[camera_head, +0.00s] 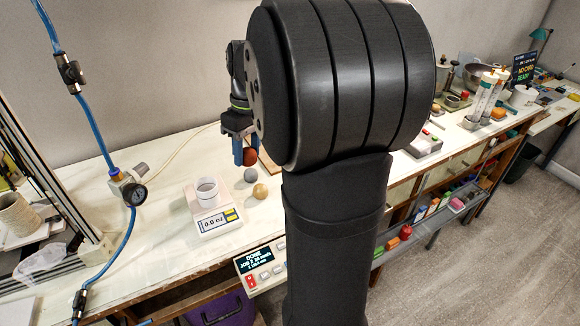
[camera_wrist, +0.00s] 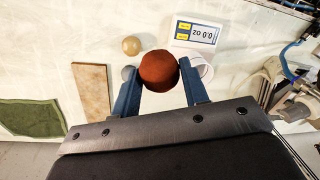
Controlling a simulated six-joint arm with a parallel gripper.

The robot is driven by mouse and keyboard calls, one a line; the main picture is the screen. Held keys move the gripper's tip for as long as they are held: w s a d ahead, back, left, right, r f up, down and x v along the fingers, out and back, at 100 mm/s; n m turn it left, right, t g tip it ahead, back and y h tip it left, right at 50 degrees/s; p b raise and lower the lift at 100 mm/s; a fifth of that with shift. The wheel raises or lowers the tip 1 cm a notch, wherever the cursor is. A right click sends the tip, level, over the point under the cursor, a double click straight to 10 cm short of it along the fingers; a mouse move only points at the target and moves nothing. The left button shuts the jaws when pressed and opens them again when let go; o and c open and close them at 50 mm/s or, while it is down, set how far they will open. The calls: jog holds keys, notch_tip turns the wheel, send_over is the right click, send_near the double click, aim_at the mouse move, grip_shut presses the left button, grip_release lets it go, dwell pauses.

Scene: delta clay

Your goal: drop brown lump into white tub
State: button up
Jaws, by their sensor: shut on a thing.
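A brown lump (camera_wrist: 159,71) is held between the two blue fingers of my gripper (camera_wrist: 162,90) in the wrist view. In the head view the brown lump (camera_head: 250,156) shows at the fingertips of my gripper (camera_head: 244,155), above the table. The white tub (camera_head: 207,190) stands on a scale to the left of the gripper in the head view. In the wrist view the white tub (camera_wrist: 200,70) is just right of the lump, partly hidden by the right finger. No contents can be made out in the tub.
The scale (camera_head: 218,222) reads 0.0 oz. A grey ball (camera_head: 250,175) and a tan ball (camera_head: 260,191) lie on the table near the scale. A wooden board (camera_wrist: 92,92) and a green cloth (camera_wrist: 30,118) lie to the left in the wrist view. A blue hose with a gauge (camera_head: 134,193) stands further left.

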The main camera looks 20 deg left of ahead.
jog(key=s+a+r, duration=0.3)
jog(key=a, duration=0.6)
jog(key=shift+s+a+f, duration=0.1)
jog(key=shift+s+f, duration=0.05)
jog(key=shift+f, duration=1.3)
jog(key=shift+s+a+f, duration=0.1)
jog(key=shift+f, duration=1.3)
jog(key=o, duration=1.1)
notch_tip(320, 180, up, 17)
jog(key=w, duration=0.2)
jog(key=shift+d+r, duration=0.15)
jog(key=shift+d, duration=0.3)
